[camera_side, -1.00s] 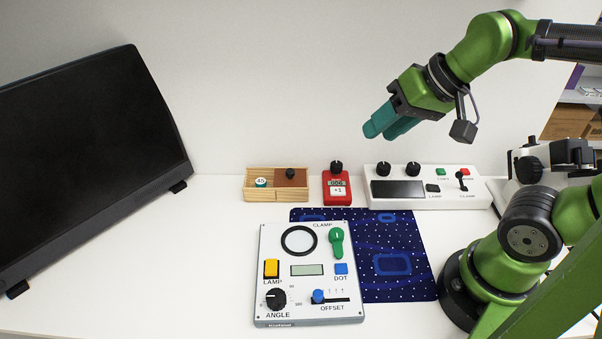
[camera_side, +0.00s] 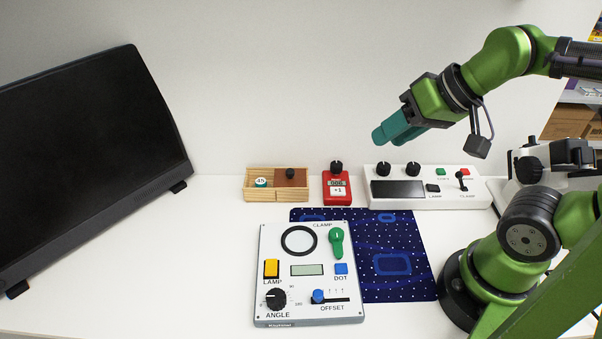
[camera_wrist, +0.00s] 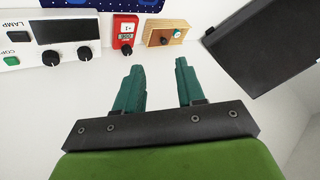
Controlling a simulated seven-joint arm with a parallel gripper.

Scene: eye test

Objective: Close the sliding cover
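The sliding cover (camera_side: 291,178) is a brown plate with a black knob (camera_side: 290,173) on a light wooden box (camera_side: 276,198). It lies over the box's right part. The left part is open and shows a teal piece with a white top marked 45 (camera_side: 261,182). In the wrist view the box (camera_wrist: 181,24) is at the top, beyond my fingertips, with its black knob (camera_wrist: 164,41) visible. My gripper (camera_side: 386,138) is in the air, above and to the right of the box. The wrist view shows its teal fingers (camera_wrist: 159,64) apart, with nothing between them.
A red counter device (camera_side: 337,188) stands just right of the box. A white panel with knobs and a lever (camera_side: 424,200) is farther right. A grey control panel (camera_side: 310,260) lies in front on a blue mat (camera_side: 405,280). A black monitor (camera_side: 85,165) stands at left.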

